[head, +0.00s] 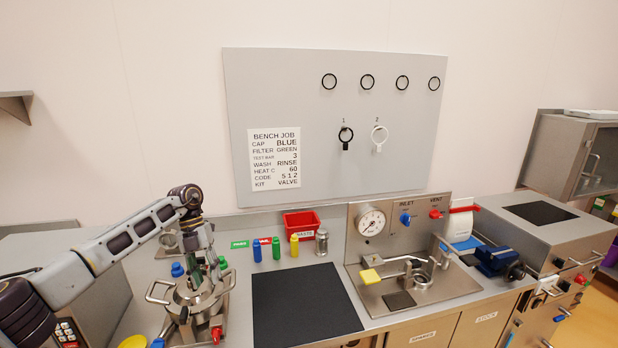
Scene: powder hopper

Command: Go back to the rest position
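My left arm comes in from the left, and its wrist bends down over a steel vessel (190,298) with side handles on the left of the bench. My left gripper (207,280) points down at the vessel's top. Its fingertips are small and mixed with the metal parts there, so I cannot tell whether they are open, shut or touching anything. My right gripper is not in view.
A black mat (305,303) lies mid-bench, with blue, green and yellow bottles, a steel jar (322,242) and a red bin (301,224) behind it. A gauge station (410,260) and a blue vise (496,260) stand right. A grey board (330,120) hangs above.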

